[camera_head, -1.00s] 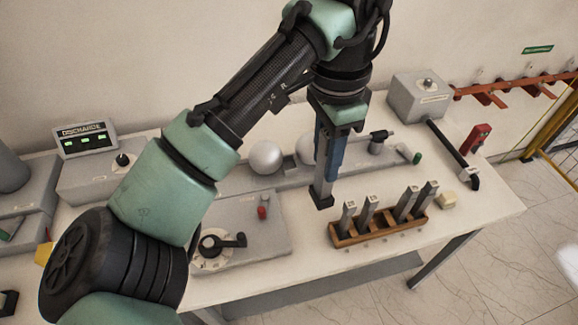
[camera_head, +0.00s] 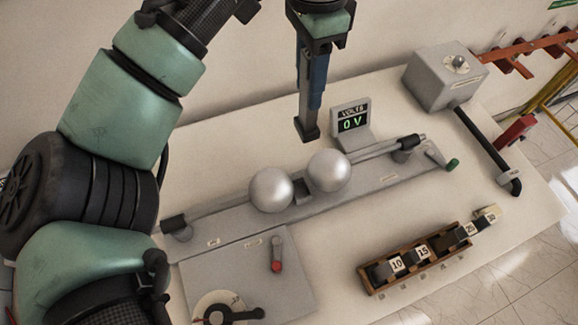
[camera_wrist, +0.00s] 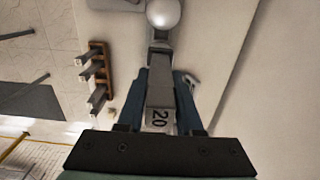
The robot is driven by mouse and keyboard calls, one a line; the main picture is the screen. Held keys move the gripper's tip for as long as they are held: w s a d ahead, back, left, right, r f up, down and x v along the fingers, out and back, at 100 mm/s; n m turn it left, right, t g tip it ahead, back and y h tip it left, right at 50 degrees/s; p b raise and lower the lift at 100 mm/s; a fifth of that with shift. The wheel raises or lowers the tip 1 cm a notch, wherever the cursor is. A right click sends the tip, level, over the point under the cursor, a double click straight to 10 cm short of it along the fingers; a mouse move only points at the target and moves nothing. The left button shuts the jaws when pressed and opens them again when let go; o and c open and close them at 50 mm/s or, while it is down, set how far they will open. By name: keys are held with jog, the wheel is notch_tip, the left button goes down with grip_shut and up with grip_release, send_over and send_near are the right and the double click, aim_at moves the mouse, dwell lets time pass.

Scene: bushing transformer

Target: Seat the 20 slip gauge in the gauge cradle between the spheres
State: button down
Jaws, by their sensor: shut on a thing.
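The 20 slip gauge (camera_wrist: 160,92) is a grey bar marked 20, held lengthwise between the blue fingers of my gripper (camera_wrist: 160,82) in the wrist view. One sphere (camera_wrist: 163,13) also shows at the top of the wrist view.
A wooden rack (camera_head: 416,273) at front right holds several other gauges. A voltmeter (camera_head: 352,122) reading 0 V stands behind the right sphere. A grey box (camera_head: 445,75) with a black tube is at back right. A panel (camera_head: 232,278) with a dial lies front left.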

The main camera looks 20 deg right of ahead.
aim_at(307, 117)
jog(key=f+b, duration=0.1)
jog(key=f, duration=0.1)
jog(key=f+b, duration=0.3)
jog(key=shift+w+f, duration=0.25)
jog(key=shift+f, duration=0.1)
jog(key=shift+s+f+b, duration=0.15)
jog(key=shift+f+b, duration=0.2)
jog(key=shift+b, duration=0.15)
jog(key=shift+f+b, duration=0.3)
jog(key=shift+f, duration=0.25)
notch_tip(307, 117, down, 18)
jog(key=b, duration=0.1)
jog(key=shift+r, duration=0.25)
jog(key=shift+f, duration=0.1)
jog(key=c, duration=0.6)
grip_release()
jog(key=shift+o, duration=0.2)
